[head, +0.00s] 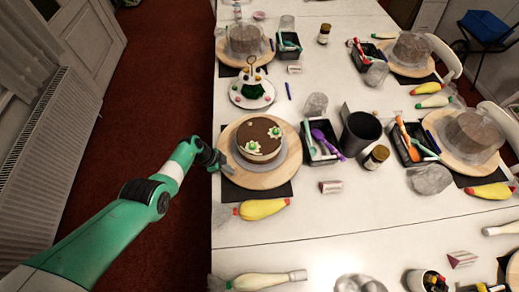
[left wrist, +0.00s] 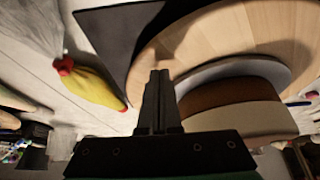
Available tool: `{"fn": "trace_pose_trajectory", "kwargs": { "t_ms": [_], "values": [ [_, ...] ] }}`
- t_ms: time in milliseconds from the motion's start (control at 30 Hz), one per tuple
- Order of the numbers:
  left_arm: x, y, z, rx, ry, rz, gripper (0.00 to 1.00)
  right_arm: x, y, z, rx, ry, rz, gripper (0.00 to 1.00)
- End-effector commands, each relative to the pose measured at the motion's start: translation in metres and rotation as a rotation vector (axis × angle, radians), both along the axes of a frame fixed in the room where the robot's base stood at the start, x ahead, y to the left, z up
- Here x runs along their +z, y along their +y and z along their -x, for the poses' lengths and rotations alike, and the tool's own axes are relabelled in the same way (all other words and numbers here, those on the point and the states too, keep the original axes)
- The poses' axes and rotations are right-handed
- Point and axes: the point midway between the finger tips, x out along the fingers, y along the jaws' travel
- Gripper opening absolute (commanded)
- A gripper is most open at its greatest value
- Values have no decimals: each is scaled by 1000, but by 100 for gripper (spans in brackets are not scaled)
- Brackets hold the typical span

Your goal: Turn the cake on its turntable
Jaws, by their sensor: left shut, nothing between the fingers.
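A round chocolate-topped cake (head: 261,137) with green and white flower decorations sits on a pale wooden turntable (head: 237,177). The turntable stands on a dark mat (head: 284,190) near the table's left edge. My left gripper (head: 219,164) is at the turntable's left rim, with its fingers shut and empty. In the left wrist view the shut fingers (left wrist: 158,85) show in front of the turntable (left wrist: 205,45), beside the cake's side (left wrist: 235,105) and its grey board (left wrist: 240,70). I cannot tell whether they touch the rim. My right gripper is not in view.
A black tray with a purple tool (head: 323,140) and a dark pot (head: 361,132) stand right of the turntable. A yellow piping bag (head: 262,209) lies in front. A small decorated stand (head: 253,92) is behind. More cakes on turntables (head: 474,135) stand at the right.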

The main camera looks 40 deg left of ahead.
Motion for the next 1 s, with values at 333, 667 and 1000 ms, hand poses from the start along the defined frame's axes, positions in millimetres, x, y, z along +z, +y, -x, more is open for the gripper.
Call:
{"fn": "trace_pose_trajectory", "kwargs": {
  "t_ms": [333, 667, 1000],
  "values": [
    [-14, 0, 0, 0, 0, 0, 0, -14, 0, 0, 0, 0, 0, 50],
    [-11, -17, -1, -2, 2, 1, 0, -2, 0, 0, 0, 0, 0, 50],
    [-11, -40, -4, -2, 1, -1, 0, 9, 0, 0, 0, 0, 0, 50]
  ]
}}
